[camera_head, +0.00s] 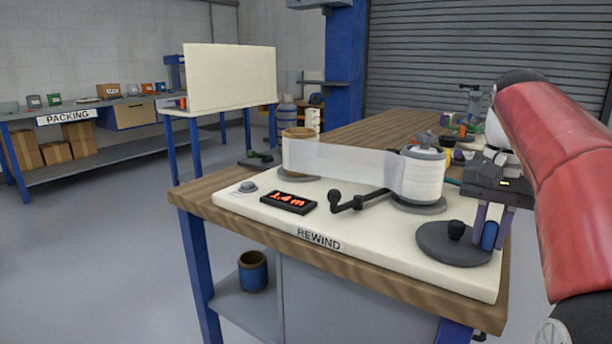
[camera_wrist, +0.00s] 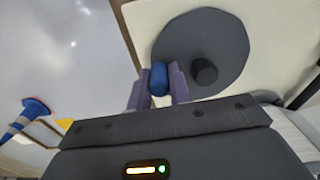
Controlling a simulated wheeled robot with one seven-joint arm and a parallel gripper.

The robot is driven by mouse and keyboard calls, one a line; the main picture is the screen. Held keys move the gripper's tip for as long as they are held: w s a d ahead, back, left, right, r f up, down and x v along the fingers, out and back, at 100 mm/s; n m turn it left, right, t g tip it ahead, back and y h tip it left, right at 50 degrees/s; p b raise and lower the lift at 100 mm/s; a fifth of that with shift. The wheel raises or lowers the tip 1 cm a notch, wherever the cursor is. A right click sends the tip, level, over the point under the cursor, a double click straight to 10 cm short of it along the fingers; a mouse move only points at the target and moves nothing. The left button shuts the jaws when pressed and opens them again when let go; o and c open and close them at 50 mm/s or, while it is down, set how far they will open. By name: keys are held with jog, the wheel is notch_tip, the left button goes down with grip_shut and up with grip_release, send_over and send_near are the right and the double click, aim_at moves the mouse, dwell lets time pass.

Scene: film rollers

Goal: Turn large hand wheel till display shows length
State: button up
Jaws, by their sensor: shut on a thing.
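The large hand wheel (camera_head: 440,243) is a dark grey disc at the right end of the cream rewind board. It has a black centre hub and a blue handle (camera_head: 489,236) near its right rim. My gripper (camera_head: 489,228) reaches down from the right with its fingers on both sides of the blue handle. In the wrist view the purple fingers close on the blue handle (camera_wrist: 159,79) at the disc's edge, beside the black hub (camera_wrist: 204,71). The display (camera_head: 288,201) shows red digits that read about 1.4 m. The target length is not seen.
A translucent film (camera_head: 345,168) spans from the brown-cored roll (camera_head: 297,150) to the white roll (camera_head: 423,178). A black crank (camera_head: 360,200) and a grey button (camera_head: 248,186) are on the board. The table's front edge is close to the wheel.

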jog(key=shift+w+d+r+p, duration=0.2)
jog(key=shift+w+d+p, duration=0.15)
jog(key=shift+w+p, duration=0.15)
jog(key=shift+w+d+f, duration=0.2)
jog(key=shift+w+d, duration=0.05)
jog(key=shift+w, duration=0.1)
jog(key=shift+w+r+p, duration=0.1)
jog(key=shift+p, duration=0.4)
jog(key=shift+w, duration=0.15)
jog(key=o, duration=1.5)
jog(key=shift+d, duration=0.1)
jog(key=shift+o, duration=0.2)
jog(key=shift+w+a, duration=0.1)
jog(key=shift+a, duration=0.1)
jog(key=shift+c, duration=0.6)
